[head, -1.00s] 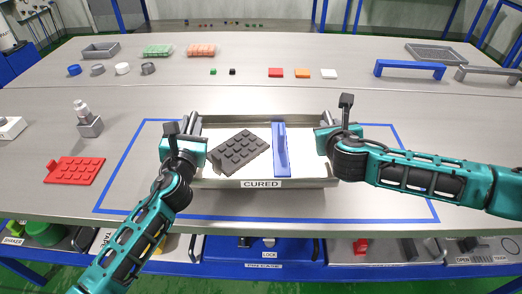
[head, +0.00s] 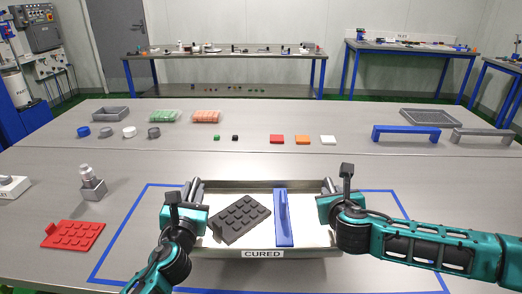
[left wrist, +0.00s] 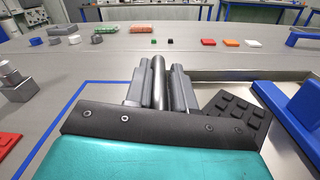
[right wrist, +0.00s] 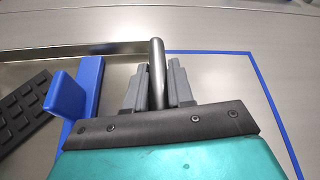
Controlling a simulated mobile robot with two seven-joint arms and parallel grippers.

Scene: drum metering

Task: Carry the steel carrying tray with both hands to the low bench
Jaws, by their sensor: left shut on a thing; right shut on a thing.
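The steel carrying tray (head: 310,251) is in the lower middle of the head view, within a blue outline on the bench. Its front wall has a label reading CURED. In it lie a dark grey studded mat (head: 240,219) and a blue piece with an upright handle (head: 284,230). My left gripper (head: 192,190) is shut on the tray's left handle, a round bar (left wrist: 158,82) between the fingers in the left wrist view. My right gripper (head: 328,188) is shut on the right handle (right wrist: 156,75). I cannot tell whether the tray touches the bench.
A red studded mat (head: 73,234) and a metal block with a knob (head: 93,187) are left of the tray. Coloured pieces, small trays and a blue bracket (head: 405,133) stand further back.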

